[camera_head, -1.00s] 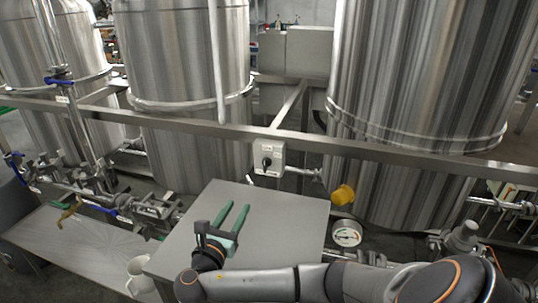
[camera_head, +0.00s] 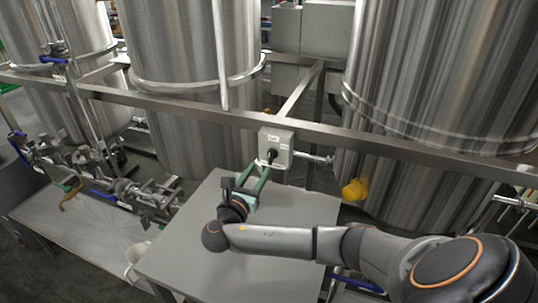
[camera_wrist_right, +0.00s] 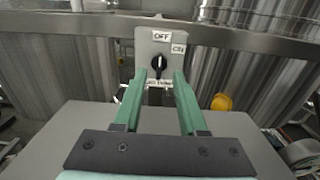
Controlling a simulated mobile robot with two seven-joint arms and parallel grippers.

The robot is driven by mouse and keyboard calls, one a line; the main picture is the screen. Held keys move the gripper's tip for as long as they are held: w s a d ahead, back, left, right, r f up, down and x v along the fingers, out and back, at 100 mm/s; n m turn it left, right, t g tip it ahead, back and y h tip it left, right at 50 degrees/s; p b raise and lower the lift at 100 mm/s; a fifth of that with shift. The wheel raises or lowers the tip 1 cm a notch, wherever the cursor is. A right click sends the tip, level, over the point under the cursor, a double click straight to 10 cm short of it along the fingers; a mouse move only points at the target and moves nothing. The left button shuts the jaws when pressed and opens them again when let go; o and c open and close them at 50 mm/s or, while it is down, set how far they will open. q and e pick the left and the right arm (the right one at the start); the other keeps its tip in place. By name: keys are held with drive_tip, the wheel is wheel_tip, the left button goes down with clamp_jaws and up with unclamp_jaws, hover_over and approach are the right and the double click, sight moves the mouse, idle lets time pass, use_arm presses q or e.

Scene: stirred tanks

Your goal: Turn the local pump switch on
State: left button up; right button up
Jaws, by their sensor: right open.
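The local pump switch is a grey box (camera_head: 276,147) with a black rotary knob (camera_head: 271,155), fixed to the steel rail. In the right wrist view the box (camera_wrist_right: 178,50) carries an OFF label above the knob (camera_wrist_right: 159,63) and an ON label to its upper right. The knob's handle looks about upright, towards OFF. My right gripper (camera_head: 261,172) is open, its green fingers just below and in front of the knob. In the right wrist view the fingertips (camera_wrist_right: 158,78) lie on either side below the knob, apart from it as far as I can tell. My left gripper is not in view.
A grey table (camera_head: 185,250) lies under my right gripper. A steel rail (camera_head: 200,113) runs across in front of large steel tanks (camera_head: 185,60). A yellow cap (camera_head: 355,190) is right of the switch. Pipes and valves with blue handles (camera_head: 103,195) are at left, and a white jug (camera_head: 136,256) stands beside the table.

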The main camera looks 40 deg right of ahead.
sight(270, 155)
drive_tip(key=x, duration=0.8)
drive_tip(key=shift+w+d, duration=0.1)
drive_tip(key=c, duration=0.6)
clamp_jaws()
drive_tip(key=shift+f, duration=0.15)
